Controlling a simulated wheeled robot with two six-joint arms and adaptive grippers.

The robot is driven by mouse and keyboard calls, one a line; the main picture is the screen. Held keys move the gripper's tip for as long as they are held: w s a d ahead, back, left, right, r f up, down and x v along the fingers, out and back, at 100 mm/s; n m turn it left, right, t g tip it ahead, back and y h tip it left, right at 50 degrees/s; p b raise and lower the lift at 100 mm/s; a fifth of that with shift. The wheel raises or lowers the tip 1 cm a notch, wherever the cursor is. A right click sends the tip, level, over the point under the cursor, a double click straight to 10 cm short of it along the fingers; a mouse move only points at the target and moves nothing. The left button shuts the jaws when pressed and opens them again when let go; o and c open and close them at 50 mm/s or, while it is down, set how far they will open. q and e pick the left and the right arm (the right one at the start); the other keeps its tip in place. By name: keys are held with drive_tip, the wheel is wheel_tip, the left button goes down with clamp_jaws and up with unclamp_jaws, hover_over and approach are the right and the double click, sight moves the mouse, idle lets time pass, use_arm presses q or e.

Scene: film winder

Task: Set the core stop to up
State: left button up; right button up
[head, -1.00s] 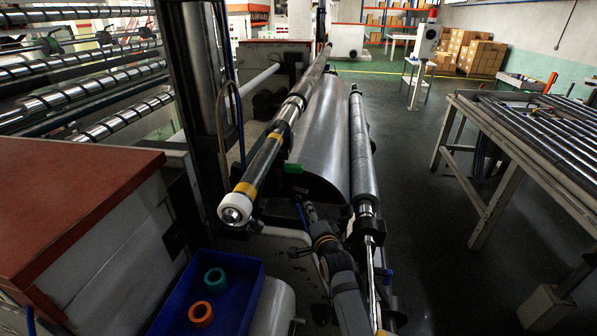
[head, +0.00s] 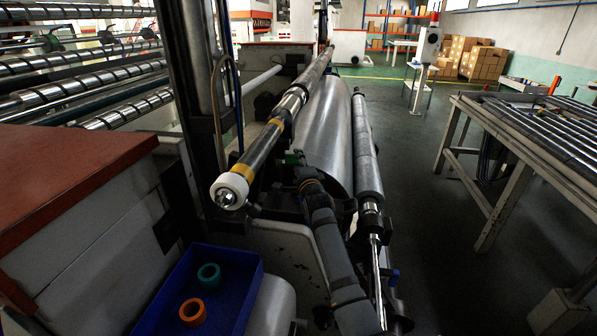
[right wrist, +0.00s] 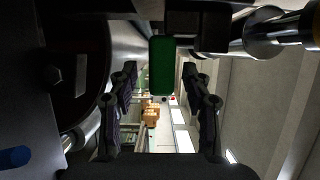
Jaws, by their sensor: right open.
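A green block-shaped handle, which looks like the core stop's grip (right wrist: 162,65), shows at the upper middle of the right wrist view. In the head view only a small part of the green handle (head: 293,158) shows, beside the winding shaft. My right gripper (right wrist: 160,84) is open, with one dark finger on each side of the handle and a gap on both sides. I cannot tell how deep the handle sits between the fingers. In the head view my right gripper (head: 300,170) is small and dark, and my arm partly hides the area. My left gripper is not in view.
The shaft with a white end (head: 229,191) runs just left of the gripper. A large grey roll (head: 325,135) and a thinner roller (head: 364,150) lie beyond and right. A blue bin (head: 245,285) holds orange and teal rings. Open floor lies further right.

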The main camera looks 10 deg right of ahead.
drive_tip(key=shift+w+r, duration=0.1)
drive_tip(key=shift+r, duration=0.05)
drive_tip(key=shift+c, duration=0.3)
clamp_jaws()
wheel_tip(320, 180, up, 5)
drive_tip(key=shift+r+p, duration=0.1)
drive_tip(key=shift+p, duration=0.95)
